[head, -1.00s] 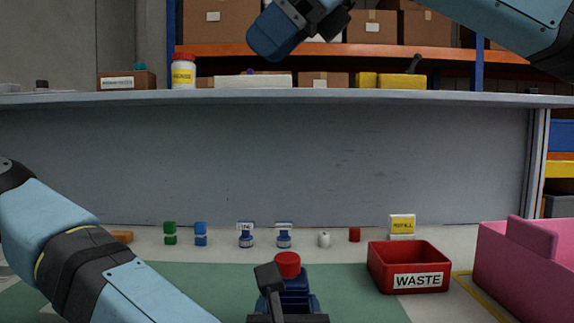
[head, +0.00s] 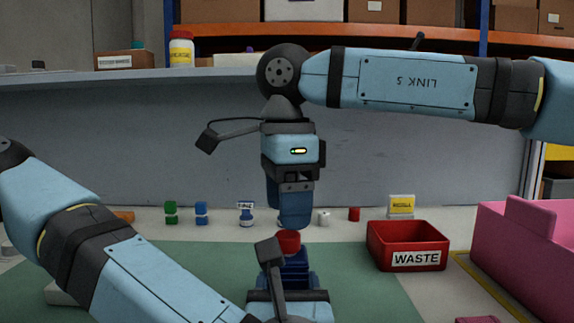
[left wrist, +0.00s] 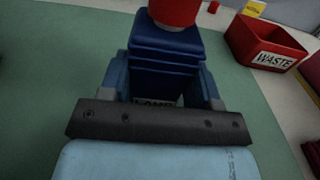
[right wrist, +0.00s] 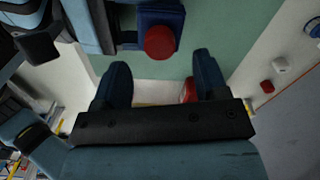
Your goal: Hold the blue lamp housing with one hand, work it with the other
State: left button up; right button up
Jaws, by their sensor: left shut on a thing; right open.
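The blue lamp housing (head: 296,262) stands over the green mat in the head view, with a red cap (head: 288,240) on top. My left gripper (head: 288,296) is shut on the housing, one finger on each side in the left wrist view (left wrist: 163,82). A label on the housing is partly hidden behind that gripper. My right gripper (head: 290,222) points down just above the red cap, open and empty. In the right wrist view, the cap (right wrist: 160,42) lies beyond the open fingers (right wrist: 160,72), with the housing (right wrist: 146,18) under it.
A red WASTE bin (head: 406,262) stands right of the housing, and a pink bin (head: 530,250) is further right. Several small parts, such as a green block (head: 170,213) and a red cylinder (head: 354,214), line the table's back. A grey shelf (head: 100,78) runs behind.

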aim_at(287, 233)
jog(key=shift+f, duration=2.05)
jog(key=shift+c, duration=0.2)
jog(key=c, duration=1)
jog(key=shift+o, duration=0.2)
jog(key=shift+r, duration=0.1)
jog(key=shift+r, duration=2.95)
pick_arm(q)
jog(key=o, duration=1.3)
